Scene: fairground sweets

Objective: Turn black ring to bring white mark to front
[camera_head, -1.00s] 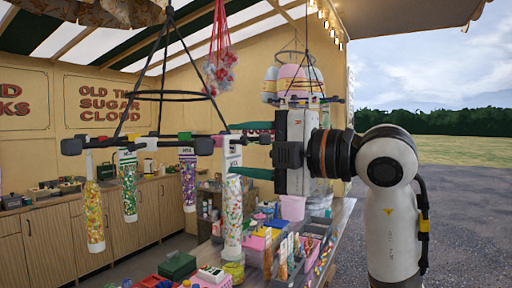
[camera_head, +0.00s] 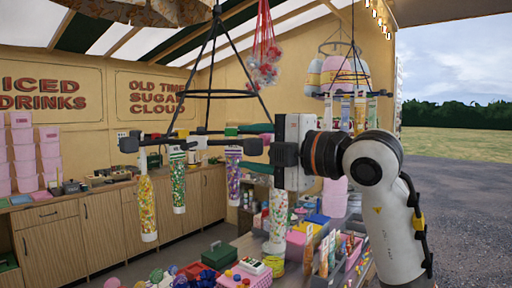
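The black ring (camera_head: 215,94) hangs on dark cords, with a wider row of dark arms below it carrying knobs and hanging clear tubes of coloured sweets. My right gripper (camera_head: 256,148) comes in from the right. Its two dark green fingers are apart, one above the other, with a dark knob (camera_head: 250,147) seen between them; contact is not clear. My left gripper is out of view.
Another hanging rack (camera_head: 345,75) with pastel tubs is behind at right. Wooden cupboards (camera_head: 100,222) line the back wall.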

